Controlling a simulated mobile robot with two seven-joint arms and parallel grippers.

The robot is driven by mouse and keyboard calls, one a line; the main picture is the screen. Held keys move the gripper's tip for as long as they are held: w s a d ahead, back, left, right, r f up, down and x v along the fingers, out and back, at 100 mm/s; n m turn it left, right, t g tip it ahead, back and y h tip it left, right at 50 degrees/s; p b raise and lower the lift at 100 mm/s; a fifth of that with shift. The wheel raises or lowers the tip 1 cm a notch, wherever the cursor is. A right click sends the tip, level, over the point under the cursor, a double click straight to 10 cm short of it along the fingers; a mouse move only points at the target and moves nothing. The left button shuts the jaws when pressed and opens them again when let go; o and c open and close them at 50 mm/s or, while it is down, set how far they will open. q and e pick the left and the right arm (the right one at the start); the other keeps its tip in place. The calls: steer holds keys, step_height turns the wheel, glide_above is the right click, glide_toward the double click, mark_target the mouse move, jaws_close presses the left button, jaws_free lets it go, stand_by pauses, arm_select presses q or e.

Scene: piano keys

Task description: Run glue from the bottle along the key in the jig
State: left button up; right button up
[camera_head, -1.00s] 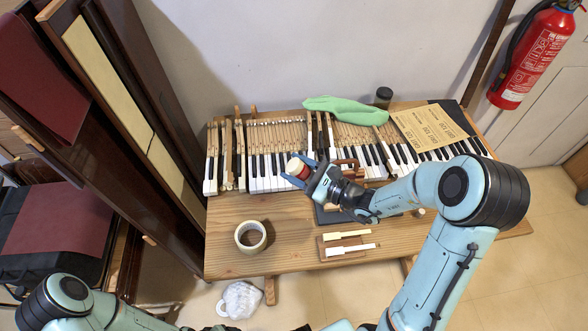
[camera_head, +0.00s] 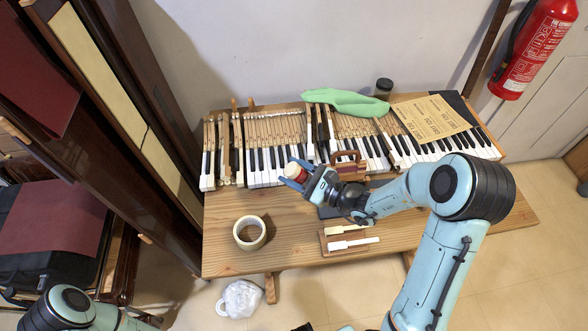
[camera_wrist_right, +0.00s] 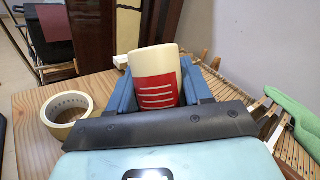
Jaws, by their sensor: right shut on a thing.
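My right gripper (camera_head: 299,176) is shut on the glue bottle (camera_head: 295,171), a cream bottle with a red label. It holds the bottle above the table near the front of the keyboard. In the right wrist view the bottle (camera_wrist_right: 155,75) sits between the blue fingers. The wooden jig (camera_head: 324,243) lies on the table, below and to the right of the gripper in the head view. Two keys are at the jig, a cream key (camera_head: 347,230) and a white key (camera_head: 354,243) in front of it. The bottle is apart from both. My left gripper is not in view.
A tape roll (camera_head: 250,233) stands on the table (camera_head: 225,262) left of the jig. Piano keys (camera_head: 265,168) fill the back. A green cloth (camera_head: 345,102), a dark jar (camera_head: 384,89) and sandpaper sheets (camera_head: 430,117) lie behind. Bare wood shows between the tape and jig.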

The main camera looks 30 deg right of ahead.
mark_target(308, 174)
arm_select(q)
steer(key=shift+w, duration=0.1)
arm_select(e)
steer(key=shift+w, duration=0.1)
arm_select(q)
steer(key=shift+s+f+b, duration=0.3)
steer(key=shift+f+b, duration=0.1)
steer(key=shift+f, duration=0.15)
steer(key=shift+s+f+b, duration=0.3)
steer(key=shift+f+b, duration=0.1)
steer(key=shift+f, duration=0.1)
arm_select(e)
steer(key=shift+f, duration=1.05)
